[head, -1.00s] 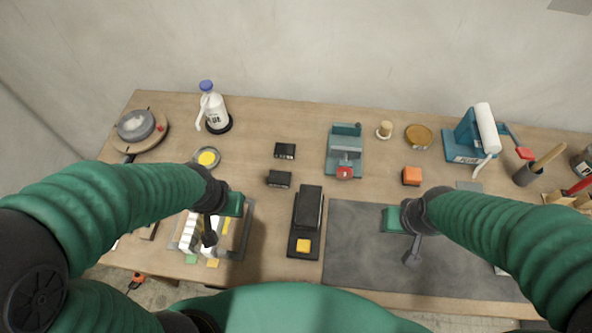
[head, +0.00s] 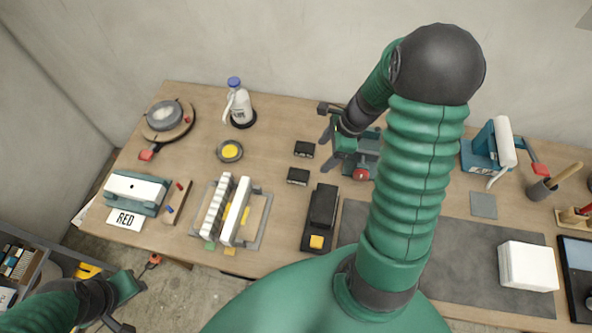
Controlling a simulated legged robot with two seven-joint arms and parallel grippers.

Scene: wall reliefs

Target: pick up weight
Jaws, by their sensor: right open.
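No thing is clearly readable as the weight. Two small black blocks with pale print lie on the bench, a far one (head: 304,149) and a near one (head: 298,176). My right gripper (head: 328,145) is open, just right of the blocks and in front of the teal device (head: 376,142), which it partly covers. I see nothing between its fingers. My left gripper (head: 128,302) is low at the left, past the bench's front edge; its jaws are not clear. My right arm hides part of the bench behind it.
A black stapler-like tool (head: 321,212) lies near the middle front. A tray (head: 262,222) with white ridged parts stands left of it. A white bottle (head: 240,105) stands at the back. A grey mat (head: 470,270) and a white stack (head: 527,266) are at the right.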

